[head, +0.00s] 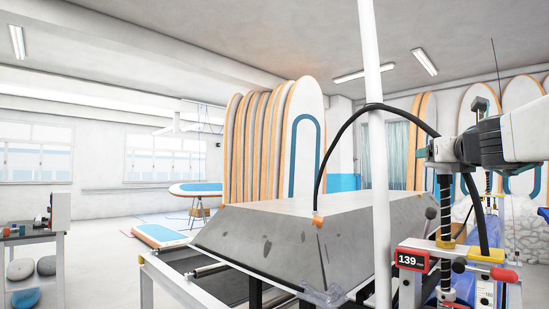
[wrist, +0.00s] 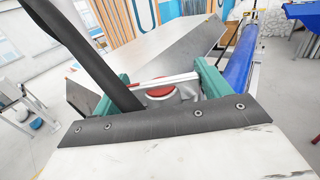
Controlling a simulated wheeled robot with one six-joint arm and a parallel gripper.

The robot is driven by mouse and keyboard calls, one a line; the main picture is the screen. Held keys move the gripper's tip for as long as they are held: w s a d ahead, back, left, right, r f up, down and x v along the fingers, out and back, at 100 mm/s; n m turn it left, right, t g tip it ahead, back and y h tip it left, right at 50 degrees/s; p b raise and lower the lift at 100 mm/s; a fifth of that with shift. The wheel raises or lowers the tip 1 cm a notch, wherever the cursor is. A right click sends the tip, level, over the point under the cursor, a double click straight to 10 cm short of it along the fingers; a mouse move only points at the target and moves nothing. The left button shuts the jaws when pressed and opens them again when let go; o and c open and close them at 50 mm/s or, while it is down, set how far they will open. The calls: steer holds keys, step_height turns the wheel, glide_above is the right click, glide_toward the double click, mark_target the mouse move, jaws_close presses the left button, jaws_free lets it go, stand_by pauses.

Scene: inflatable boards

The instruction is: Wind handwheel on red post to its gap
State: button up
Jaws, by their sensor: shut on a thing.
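In the wrist view my gripper (wrist: 165,82) has its two teal fingers closed on either side of a pale bar. A red round hub with grey metal around it, which looks like the handwheel (wrist: 160,93), shows just below the bar. The fingers hide parts of the wheel. In the head view my gripper (head: 446,155) is at the right, above a post with a threaded rod (head: 447,287). A red-framed display (head: 411,260) reading 139 mm sits on this post. The gap marking cannot be made out.
A black hose arches from a grey sloped block (head: 290,235) to the right. A white pole (head: 376,150) stands in front. A blue roll (wrist: 242,55) lies beyond the gripper. Boards stand behind.

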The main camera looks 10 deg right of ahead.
steer(key=shift+r, duration=0.25)
steer(key=o, duration=1)
steer(key=shift+f, duration=0.1)
steer(key=shift+s, duration=0.15)
steer(key=v, duration=0.7)
steer(key=shift+s+a, duration=0.1)
steer(key=shift+s, duration=0.2)
